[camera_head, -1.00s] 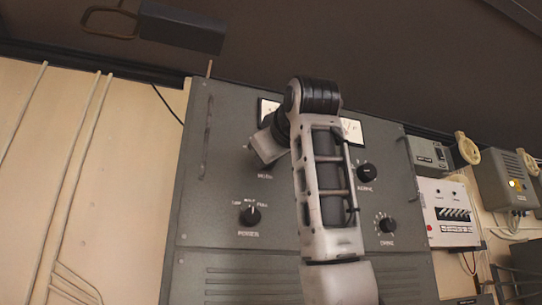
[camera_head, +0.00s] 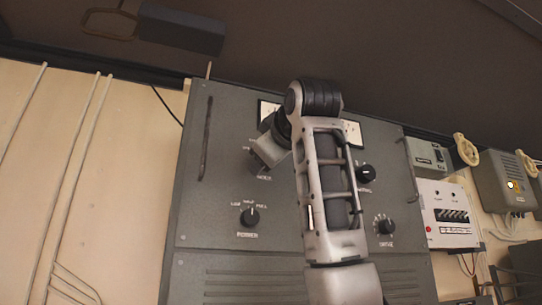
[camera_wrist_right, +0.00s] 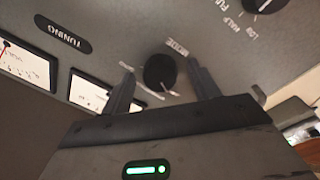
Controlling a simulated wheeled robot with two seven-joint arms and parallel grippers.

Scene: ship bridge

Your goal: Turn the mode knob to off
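The mode knob (camera_wrist_right: 160,72) is a round black knob on the grey panel, with the word MODE printed beside it in the right wrist view. My right gripper (camera_wrist_right: 161,78) is open, with one finger on each side of the knob. A small gap shows between the knob and each finger, so it does not look gripped. In the head view my right gripper (camera_head: 268,150) is at the panel's upper left and hides the knob; its label shows just below. The knob's pointer setting cannot be read. My left gripper is in neither view.
The grey panel (camera_head: 215,180) also carries a power knob (camera_head: 250,217) below, two more knobs (camera_head: 366,173) (camera_head: 385,227) to the right, and white meters (camera_head: 353,132) above. My right arm covers the panel's middle. A dark box (camera_head: 181,28) hangs above.

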